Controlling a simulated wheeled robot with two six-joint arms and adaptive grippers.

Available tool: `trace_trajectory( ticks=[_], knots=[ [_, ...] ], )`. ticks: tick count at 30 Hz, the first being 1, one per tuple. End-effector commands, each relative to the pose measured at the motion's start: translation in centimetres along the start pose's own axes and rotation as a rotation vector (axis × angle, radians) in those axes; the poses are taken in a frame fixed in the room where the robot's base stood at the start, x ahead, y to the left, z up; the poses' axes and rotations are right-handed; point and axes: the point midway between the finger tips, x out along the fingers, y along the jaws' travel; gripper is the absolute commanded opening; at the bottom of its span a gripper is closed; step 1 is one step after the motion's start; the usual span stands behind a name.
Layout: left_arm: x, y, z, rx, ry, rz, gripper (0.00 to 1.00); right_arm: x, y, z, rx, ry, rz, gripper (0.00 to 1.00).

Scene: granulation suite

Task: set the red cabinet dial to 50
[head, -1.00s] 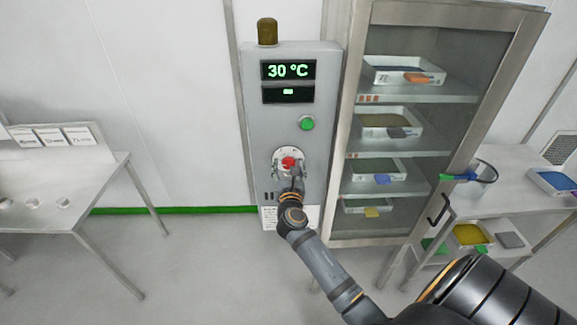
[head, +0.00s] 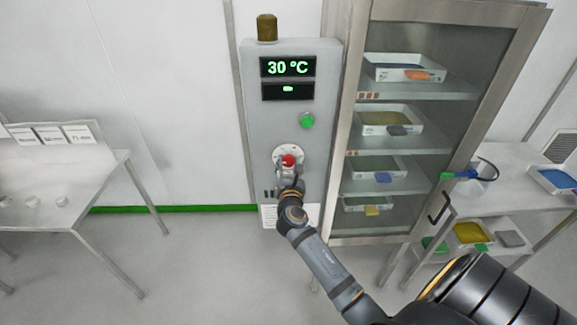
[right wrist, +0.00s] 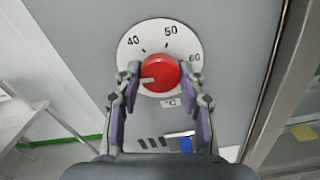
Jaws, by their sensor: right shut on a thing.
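The red dial (head: 289,160) is on the grey control panel (head: 260,150). Its display (head: 288,69) reads 30 °C in green. In the right wrist view the red knob (right wrist: 161,66) sits on a white scale plate (right wrist: 158,33) marked 40, 50 and 60. The knob's white pointer mark (right wrist: 147,80) points left, below the 40. My right gripper (head: 288,167) is shut on the knob, with one finger on each side, and it also shows in the right wrist view (right wrist: 160,74). The lower scale is partly hidden by the fingers. My left gripper is not in view.
A green button (head: 307,121) sits above the dial. A glass-fronted cabinet (head: 354,110) with trays on shelves stands right beside the panel. A steel table (head: 100,180) is at the left, and a bench (head: 520,185) is at the right. The floor below the panel is clear.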

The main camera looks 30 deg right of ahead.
Motion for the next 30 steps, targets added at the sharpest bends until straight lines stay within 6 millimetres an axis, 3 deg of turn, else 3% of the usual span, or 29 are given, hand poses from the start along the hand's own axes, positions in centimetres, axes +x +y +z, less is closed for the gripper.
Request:
trace_trajectory(
  ticks=[30],
  knots=[
    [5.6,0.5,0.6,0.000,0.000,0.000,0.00,0.0,-0.1,-0.3,0.940,0.000,0.000,0.09]
  ],
)
